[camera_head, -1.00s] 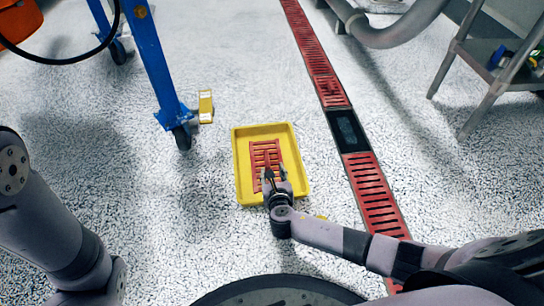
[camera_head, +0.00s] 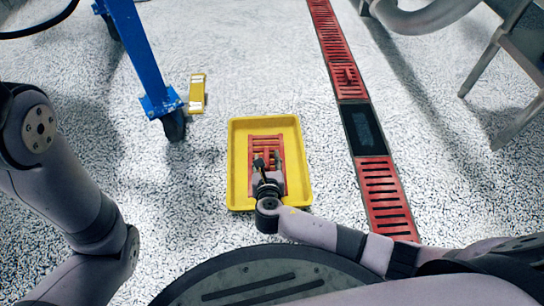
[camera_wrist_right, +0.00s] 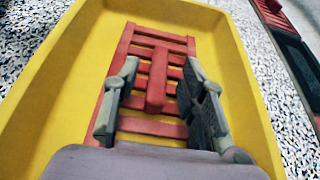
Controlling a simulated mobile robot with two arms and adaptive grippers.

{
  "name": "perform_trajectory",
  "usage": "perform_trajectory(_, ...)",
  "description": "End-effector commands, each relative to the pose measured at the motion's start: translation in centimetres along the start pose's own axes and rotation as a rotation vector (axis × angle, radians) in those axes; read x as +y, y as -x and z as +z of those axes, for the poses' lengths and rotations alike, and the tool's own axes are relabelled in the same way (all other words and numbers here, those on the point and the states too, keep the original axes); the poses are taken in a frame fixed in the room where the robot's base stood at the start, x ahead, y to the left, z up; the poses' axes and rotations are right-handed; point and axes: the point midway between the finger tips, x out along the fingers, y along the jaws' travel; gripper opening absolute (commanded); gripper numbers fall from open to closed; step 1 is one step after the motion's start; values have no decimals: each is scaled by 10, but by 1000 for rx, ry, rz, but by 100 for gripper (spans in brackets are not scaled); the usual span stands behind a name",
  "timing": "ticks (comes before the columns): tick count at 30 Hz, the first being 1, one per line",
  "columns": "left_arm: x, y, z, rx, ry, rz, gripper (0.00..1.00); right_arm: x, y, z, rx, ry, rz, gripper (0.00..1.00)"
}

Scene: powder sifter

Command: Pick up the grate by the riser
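A red slotted grate (camera_head: 266,142) lies in a yellow tray (camera_head: 236,165) on the floor. A red riser (camera_wrist_right: 157,80) stands up from the middle of the grate (camera_wrist_right: 150,127) in the right wrist view. My right gripper (camera_head: 267,158) is over the grate with its fingers apart. In the right wrist view the fingers of this gripper (camera_wrist_right: 158,95) are on either side of the riser, with visible gaps, holding nothing. The gripper's palm hides the near end of the grate. Only links of my left arm show, at the left; its gripper is out of view.
A floor channel with red grates (camera_head: 383,190) runs to the right of the tray, with one dark uncovered section (camera_head: 362,128). A blue wheeled frame (camera_head: 140,50) and a yellow piece (camera_head: 197,93) stand upper left. A metal stand (camera_head: 490,55) is at right.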

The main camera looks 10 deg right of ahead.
Motion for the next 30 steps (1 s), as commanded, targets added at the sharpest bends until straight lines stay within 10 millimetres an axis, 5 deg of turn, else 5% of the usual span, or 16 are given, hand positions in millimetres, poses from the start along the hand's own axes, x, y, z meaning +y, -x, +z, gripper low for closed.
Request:
perform_trajectory(9,0,1,-5,9,0,-2,40,2,2,-1,1,0,0,38)
perform_trajectory(26,0,1,-6,11,0,-3,40,2,1,-1,1,0,0,1)
perform_trajectory(30,0,1,-4,7,0,-3,40,2,1,-1,1,0,0,0)
